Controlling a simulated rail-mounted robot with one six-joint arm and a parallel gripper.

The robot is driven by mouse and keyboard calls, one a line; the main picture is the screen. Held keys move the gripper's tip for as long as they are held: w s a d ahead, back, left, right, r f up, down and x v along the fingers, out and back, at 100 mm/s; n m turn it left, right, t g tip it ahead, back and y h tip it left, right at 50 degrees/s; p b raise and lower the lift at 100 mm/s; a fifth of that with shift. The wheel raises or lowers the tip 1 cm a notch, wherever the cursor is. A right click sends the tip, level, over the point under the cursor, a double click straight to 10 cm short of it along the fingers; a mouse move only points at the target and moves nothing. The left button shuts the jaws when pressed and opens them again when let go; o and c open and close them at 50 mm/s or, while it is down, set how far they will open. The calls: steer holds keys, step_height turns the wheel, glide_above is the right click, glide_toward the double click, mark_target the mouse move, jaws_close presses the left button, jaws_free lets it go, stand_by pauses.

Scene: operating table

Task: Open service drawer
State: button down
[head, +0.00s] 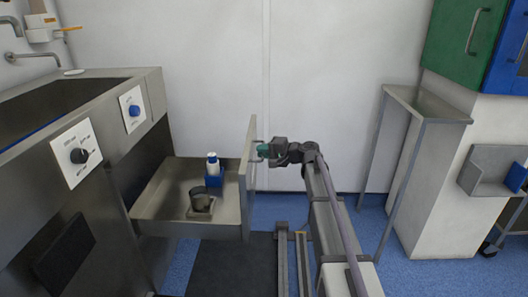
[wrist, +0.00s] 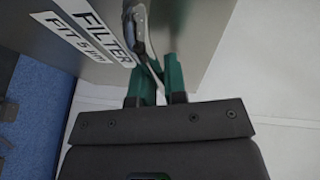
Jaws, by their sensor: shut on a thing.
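The service drawer (head: 172,192) is a steel drawer that stands pulled out from the sink unit in the head view. Its tall front panel (head: 248,175) faces my arm. A white bottle with a blue cap in a blue holder (head: 213,171) and a small dark cup on a square base (head: 200,202) sit inside it. My gripper (head: 262,150) is at the outer face of the panel, with its green fingers shut on the drawer's handle (wrist: 141,38). In the wrist view the handle runs between the fingers, beside labels reading FILTER.
The steel sink unit (head: 110,88) with two dial panels stands at left. A steel side table (head: 425,103) and green and blue cabinets (head: 455,40) stand at right. A dark mat (head: 235,262) and floor rails lie below the drawer. Blue floor shows around them.

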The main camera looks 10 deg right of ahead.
steer(key=c, duration=1.2)
jaws_free()
steer(key=p+v, duration=0.2)
steer(key=v, duration=0.9)
steer(key=shift+a+f, duration=0.1)
